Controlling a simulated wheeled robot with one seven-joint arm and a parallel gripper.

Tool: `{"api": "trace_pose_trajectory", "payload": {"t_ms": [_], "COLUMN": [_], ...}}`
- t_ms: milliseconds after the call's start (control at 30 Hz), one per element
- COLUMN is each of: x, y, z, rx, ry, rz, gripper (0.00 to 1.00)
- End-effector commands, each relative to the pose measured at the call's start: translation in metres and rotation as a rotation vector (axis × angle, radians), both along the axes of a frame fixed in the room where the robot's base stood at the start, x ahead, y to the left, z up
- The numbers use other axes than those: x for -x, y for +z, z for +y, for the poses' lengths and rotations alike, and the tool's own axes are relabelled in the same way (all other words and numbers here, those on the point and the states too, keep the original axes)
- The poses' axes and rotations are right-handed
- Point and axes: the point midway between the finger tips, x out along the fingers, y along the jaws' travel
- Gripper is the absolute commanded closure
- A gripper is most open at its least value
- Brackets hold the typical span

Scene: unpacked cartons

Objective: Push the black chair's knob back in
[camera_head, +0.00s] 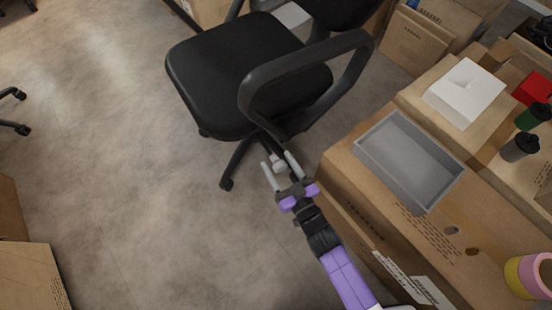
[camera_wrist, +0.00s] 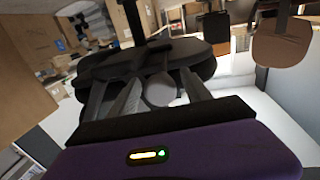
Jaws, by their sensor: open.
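The black chair (camera_head: 235,70) stands at the upper middle of the head view, its looped armrest (camera_head: 262,78) towards me. A pale grey round knob (camera_head: 279,165) shows below the seat's near edge. In the wrist view the knob (camera_wrist: 160,91) appears as a grey disc, with the dark chair (camera_wrist: 150,64) behind it. My gripper (camera_head: 277,160) is open, its two light fingers pointing towards the chair. In the wrist view the gripper's fingers (camera_wrist: 160,77) lie on either side of the knob. I cannot tell whether they touch it. The knob's shaft is hidden.
A large carton (camera_head: 355,172) stands close to the right of my arm, bearing a grey tray (camera_head: 452,190). A white box (camera_head: 466,92) and dark-lidded cups (camera_head: 520,146) are farther right. Another carton (camera_head: 28,275) stands at lower left. The floor (camera_head: 125,160) left of the chair is clear.

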Motion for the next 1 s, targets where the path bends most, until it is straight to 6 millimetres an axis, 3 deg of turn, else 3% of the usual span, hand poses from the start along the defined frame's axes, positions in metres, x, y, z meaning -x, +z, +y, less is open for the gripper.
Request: {"api": "trace_pose_trajectory", "payload": {"t_ms": [200, 500, 800, 1000], "x": [-0.018, -0.020, -0.020, -0.020], "y": [-0.001, 0.000, 0.000, 0.000], "z": [0.008, 0.009, 0.008, 0.008], "rx": [0.000, 0.001, 0.001, 0.001], "ry": [0.000, 0.000, -0.001, -0.001], "rz": [0.000, 0.000, 0.000, 0.000], "gripper": [0.43, 0.43, 1.00, 1.00]}}
